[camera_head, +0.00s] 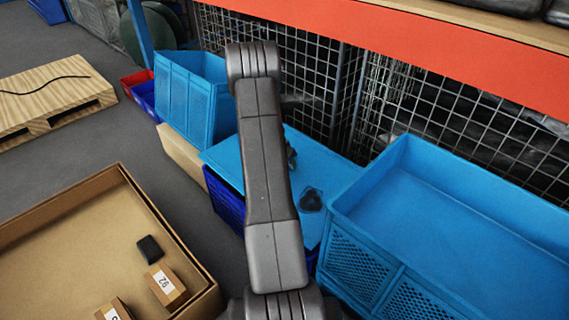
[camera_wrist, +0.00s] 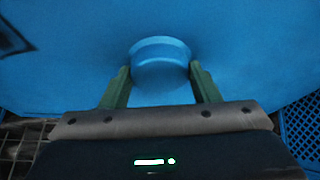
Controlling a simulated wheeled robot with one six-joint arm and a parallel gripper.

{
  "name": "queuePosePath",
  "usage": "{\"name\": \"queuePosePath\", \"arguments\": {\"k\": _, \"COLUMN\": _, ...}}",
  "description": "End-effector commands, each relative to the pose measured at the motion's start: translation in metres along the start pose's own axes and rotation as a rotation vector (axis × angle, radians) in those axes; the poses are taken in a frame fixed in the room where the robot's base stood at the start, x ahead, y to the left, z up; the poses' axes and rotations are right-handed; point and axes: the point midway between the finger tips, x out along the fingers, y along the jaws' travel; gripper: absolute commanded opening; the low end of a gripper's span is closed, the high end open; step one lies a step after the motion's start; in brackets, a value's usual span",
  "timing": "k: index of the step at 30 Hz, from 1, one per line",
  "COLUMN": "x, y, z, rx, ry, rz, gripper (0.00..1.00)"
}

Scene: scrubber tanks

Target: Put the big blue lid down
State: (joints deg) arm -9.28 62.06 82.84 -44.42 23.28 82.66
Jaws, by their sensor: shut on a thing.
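The big blue lid (camera_head: 335,172) is a flat, bright blue panel behind my arm in the head view. It lies over a dark blue crate (camera_head: 226,200); I cannot tell whether it touches the crate. A dark mark or small dark piece (camera_head: 312,200) shows on its right part. In the wrist view the lid (camera_wrist: 80,60) fills most of the picture. My gripper (camera_wrist: 160,68) has its two green fingers on either side of the round blue knob of the lid and is shut on it. My arm hides the lid's middle and most of the gripper in the head view.
A large open blue crate (camera_head: 440,215) stands close on the right, another blue crate (camera_head: 192,95) behind on the left. A cardboard box (camera_head: 190,255) with small items is at the front left, a wooden pallet (camera_head: 55,95) beyond. An orange shelf beam (camera_head: 470,50) crosses above wire mesh.

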Motion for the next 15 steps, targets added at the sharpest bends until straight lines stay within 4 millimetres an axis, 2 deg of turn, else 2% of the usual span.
{"name": "queuePosePath", "arguments": {"k": 10, "x": 0.0014, "y": -0.0007, "z": -0.0001, "rx": 0.0, "ry": 0.002, "rz": -0.001, "gripper": 0.26}}
{"name": "queuePosePath", "arguments": {"k": 11, "x": 0.0013, "y": -0.0001, "z": 0.0004, "rx": 0.0, "ry": 0.001, "rz": 0.0, "gripper": 0.59}}
{"name": "queuePosePath", "arguments": {"k": 13, "x": 0.0008, "y": -0.0001, "z": 0.0003, "rx": 0.0, "ry": 0.0, "rz": 0.0, "gripper": 0.73}}
{"name": "queuePosePath", "arguments": {"k": 14, "x": 0.0008, "y": -0.0001, "z": 0.0003, "rx": 0.0, "ry": 0.0, "rz": 0.0, "gripper": 0.77}}
{"name": "queuePosePath", "arguments": {"k": 15, "x": 0.0008, "y": -0.0001, "z": 0.0003, "rx": 0.0, "ry": 0.0, "rz": 0.0, "gripper": 0.77}}
